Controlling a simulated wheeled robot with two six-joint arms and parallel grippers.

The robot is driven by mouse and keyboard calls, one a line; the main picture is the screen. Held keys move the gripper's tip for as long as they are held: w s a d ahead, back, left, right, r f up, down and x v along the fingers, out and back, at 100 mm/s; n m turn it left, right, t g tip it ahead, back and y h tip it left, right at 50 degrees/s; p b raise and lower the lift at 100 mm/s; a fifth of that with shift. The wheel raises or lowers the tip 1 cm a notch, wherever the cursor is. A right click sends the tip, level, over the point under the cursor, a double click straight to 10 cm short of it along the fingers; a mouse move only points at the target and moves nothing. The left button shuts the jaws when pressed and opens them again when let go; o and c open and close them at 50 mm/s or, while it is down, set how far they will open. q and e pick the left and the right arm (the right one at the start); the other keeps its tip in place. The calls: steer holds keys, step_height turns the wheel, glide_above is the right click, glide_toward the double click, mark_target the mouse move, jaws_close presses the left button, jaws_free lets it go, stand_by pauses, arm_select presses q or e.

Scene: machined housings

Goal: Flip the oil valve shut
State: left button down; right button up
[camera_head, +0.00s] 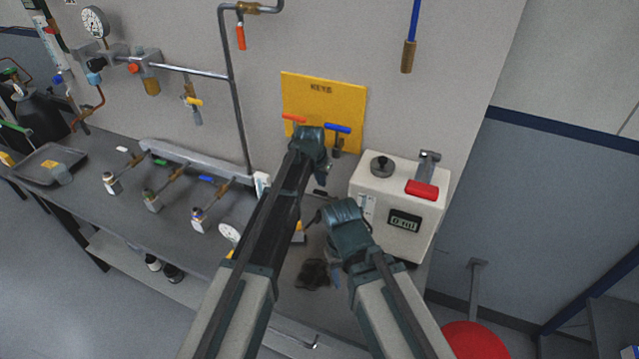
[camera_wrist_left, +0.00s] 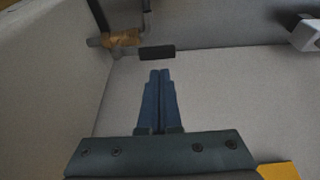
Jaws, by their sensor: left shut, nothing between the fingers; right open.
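In the left wrist view, a brass valve (camera_wrist_left: 122,38) on a pipe by the wall carries a black handle (camera_wrist_left: 157,52); no label shows, so I cannot confirm it is the oil valve. My left gripper (camera_wrist_left: 161,73) is shut and empty, its blue fingertips just short of the black handle in the picture, with a visible gap. In the head view, my left arm reaches up in front of the yellow board, and its own links hide its fingertips.
The yellow key board (camera_head: 345,98) hangs on the wall with red and blue handles near its lower edge. A white box (camera_head: 401,185) with a display and red handle stands right. Several small valves line the grey bench (camera_head: 122,222) at left. A red stool (camera_head: 472,340) stands lower right.

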arm_select(q)
steer(key=shift+b+x, duration=0.5)
steer(key=shift+x, duration=0.5)
arm_select(e)
steer(key=shift+f, duration=0.95)
